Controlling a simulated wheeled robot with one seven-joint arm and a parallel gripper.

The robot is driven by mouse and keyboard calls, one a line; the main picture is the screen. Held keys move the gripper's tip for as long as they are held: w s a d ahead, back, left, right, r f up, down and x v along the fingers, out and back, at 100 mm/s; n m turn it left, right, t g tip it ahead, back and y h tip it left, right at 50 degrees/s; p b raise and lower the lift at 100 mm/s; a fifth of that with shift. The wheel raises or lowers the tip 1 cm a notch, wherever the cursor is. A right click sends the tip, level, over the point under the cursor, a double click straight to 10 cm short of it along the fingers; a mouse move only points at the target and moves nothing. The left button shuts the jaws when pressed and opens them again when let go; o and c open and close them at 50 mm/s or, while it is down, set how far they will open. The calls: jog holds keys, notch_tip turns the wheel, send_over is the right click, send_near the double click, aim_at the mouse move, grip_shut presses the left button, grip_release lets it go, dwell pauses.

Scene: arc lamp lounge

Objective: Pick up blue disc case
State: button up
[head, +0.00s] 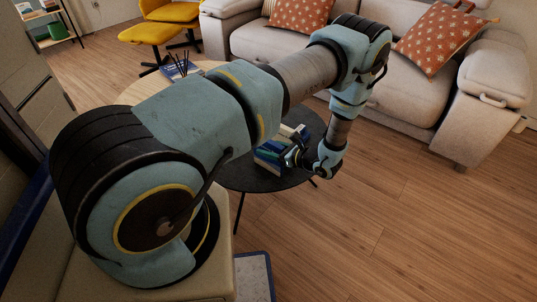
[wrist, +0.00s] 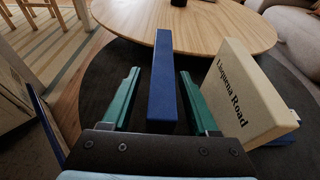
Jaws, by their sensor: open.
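In the wrist view a slim blue case (wrist: 163,85) stands on edge between the two green fingers of my gripper (wrist: 160,92). The fingers are open, with a gap showing on both sides of the case. In the head view my gripper (head: 297,153) is low over the dark round table (head: 235,182), at a group of blue and pale items (head: 268,157). The arm partly hides that group, and I cannot single out the case there.
A round wooden table (wrist: 215,30) lies beyond. A beige sofa (head: 270,45) stands behind. Wooden floor (head: 400,220) at right is clear.

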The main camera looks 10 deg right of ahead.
jog(key=shift+w, duration=0.1)
jog(key=shift+c, duration=0.2)
grip_shut()
dwell(0.4)
